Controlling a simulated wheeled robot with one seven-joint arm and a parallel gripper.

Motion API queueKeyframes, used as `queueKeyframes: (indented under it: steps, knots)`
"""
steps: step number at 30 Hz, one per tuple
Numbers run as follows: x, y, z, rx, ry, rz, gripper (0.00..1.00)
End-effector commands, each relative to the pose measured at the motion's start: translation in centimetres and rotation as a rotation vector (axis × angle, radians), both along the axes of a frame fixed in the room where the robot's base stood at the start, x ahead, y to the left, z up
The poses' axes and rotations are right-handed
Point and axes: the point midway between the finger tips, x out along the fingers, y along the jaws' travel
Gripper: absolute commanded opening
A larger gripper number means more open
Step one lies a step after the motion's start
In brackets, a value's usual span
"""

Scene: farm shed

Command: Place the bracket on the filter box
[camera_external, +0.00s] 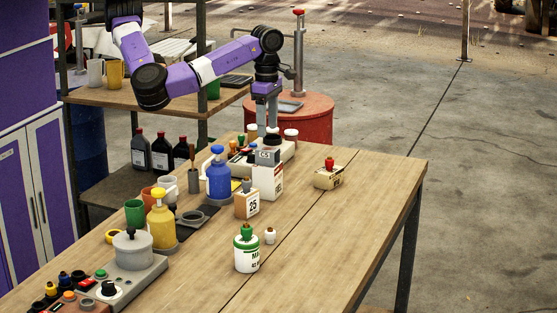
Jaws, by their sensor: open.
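I cannot pick out the bracket for certain; it may be hidden or too small to tell. Three boxes stand on the wooden table, and I cannot tell which is the filter box: a tall white box (268,178) with printed labels, a small tan box (246,206) marked 25 with a small item on top, and a low tan box (327,180) with a red-topped item on it, apart at the right. My gripper (267,129) points down, open, over the far end of the table behind the tall white box. Nothing is visibly held between its fingers.
A blue pump bottle (218,178), a yellow pump bottle (161,225), mugs and a white-green jar (247,252) crowd the table's left and middle. A grey device (131,262) stands front left. A red drum (308,118) is behind the table. The table's right side (350,225) is clear.

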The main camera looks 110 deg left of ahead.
Motion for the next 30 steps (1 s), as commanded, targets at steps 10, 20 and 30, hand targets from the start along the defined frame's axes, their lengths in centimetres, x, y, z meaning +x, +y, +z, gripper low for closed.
queueKeyframes:
  steps: [10, 20, 30]
  knots:
    - [0.0, 0.0, 3.2, -0.001, 0.001, 0.000, 0.60]
    - [0.1, 1.7, 2.6, 0.049, -0.016, -0.020, 0.60]
    - [1.1, 17.3, 0.6, 0.592, -0.115, -0.369, 0.60]
